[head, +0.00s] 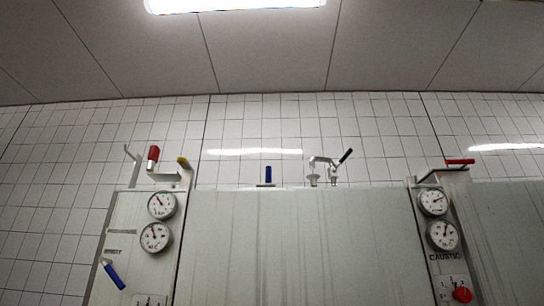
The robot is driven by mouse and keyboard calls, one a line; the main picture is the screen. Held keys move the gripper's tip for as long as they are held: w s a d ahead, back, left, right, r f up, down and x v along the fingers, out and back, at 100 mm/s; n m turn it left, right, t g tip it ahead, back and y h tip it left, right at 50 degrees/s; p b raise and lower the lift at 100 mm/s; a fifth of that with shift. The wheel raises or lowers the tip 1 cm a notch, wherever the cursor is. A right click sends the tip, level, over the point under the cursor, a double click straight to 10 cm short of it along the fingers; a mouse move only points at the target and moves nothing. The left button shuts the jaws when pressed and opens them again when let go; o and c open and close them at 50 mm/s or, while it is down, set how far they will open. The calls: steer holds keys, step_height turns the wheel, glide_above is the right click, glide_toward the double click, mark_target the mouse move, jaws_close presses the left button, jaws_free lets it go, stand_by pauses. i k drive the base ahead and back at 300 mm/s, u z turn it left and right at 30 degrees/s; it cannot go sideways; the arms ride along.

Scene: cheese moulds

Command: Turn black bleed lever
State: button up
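The black bleed lever appears to be the dark-gripped lever (346,156) on top of the pale cabinet in the head view, right of centre. Its grip tilts up to the right from a pale metal arm on a small valve fitting (333,175). A pale mushroom-shaped fitting (313,180) stands just left of it. My gripper is not in view, and nothing is touching the lever.
Other levers stand nearby: blue (268,174), red (153,154), yellow (183,162) and red at right (460,162). A blue handle (114,276) sits on the left panel. A red knob (462,294) and gauges (433,201) are at right. Tiled wall lies behind.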

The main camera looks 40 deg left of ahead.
mark_target(345, 155)
steer(key=u, duration=1.65)
